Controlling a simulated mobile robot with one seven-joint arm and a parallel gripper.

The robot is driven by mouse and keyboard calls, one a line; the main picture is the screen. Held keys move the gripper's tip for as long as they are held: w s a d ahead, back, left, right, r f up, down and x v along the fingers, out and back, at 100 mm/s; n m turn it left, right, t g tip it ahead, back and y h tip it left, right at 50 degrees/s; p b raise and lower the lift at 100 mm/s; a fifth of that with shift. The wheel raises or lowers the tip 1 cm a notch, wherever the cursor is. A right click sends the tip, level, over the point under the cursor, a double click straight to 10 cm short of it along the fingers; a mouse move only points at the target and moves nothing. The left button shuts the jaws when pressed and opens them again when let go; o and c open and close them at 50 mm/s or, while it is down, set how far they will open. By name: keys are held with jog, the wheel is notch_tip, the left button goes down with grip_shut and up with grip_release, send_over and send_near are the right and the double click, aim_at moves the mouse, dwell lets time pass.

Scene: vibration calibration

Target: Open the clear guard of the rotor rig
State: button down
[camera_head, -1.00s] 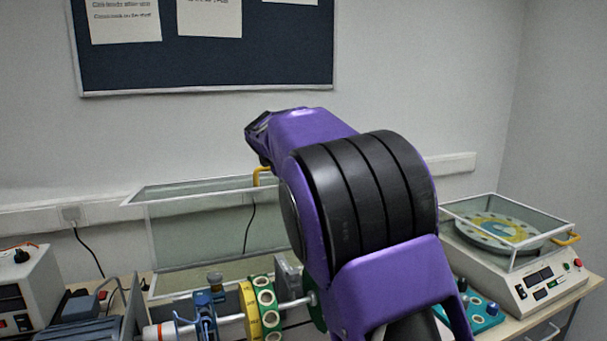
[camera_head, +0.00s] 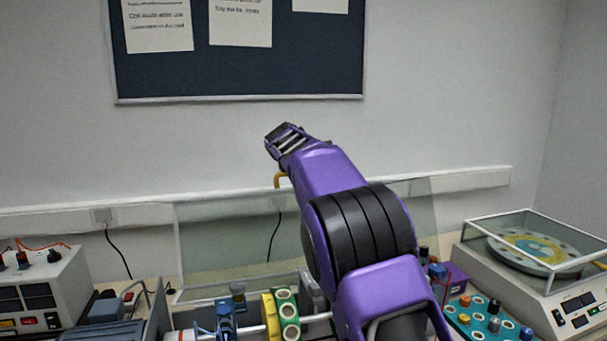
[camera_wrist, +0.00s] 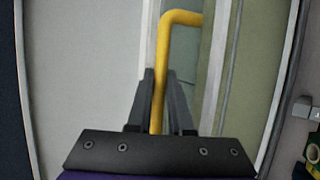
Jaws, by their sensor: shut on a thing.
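The clear guard (camera_head: 230,240) stands raised, close to upright, behind the rotor rig's shaft with its yellow disc (camera_head: 269,317) and green disc (camera_head: 287,312). Its yellow handle (camera_head: 280,179) shows at the top edge, left of my arm. In the wrist view, the yellow handle (camera_wrist: 180,18) rises between the two dark fingers of my gripper (camera_wrist: 160,95), which is shut on it. The fingertips are not clear in the head view. My purple arm hides part of the guard's right side and of the rig.
A control box (camera_head: 42,295) stands at the left. A teal tray of coloured knobs (camera_head: 487,322) and a second machine with a clear cover (camera_head: 535,250) stand at the right. The wall and a notice board (camera_head: 240,60) are behind the guard.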

jog(key=c, duration=0.8)
grip_release()
jog(key=shift+c, duration=0.2)
jog(key=b+v, duration=0.2)
jog(key=v, duration=1.5)
jog(key=shift+s, duration=0.2)
jog(key=shift+r, duration=0.15)
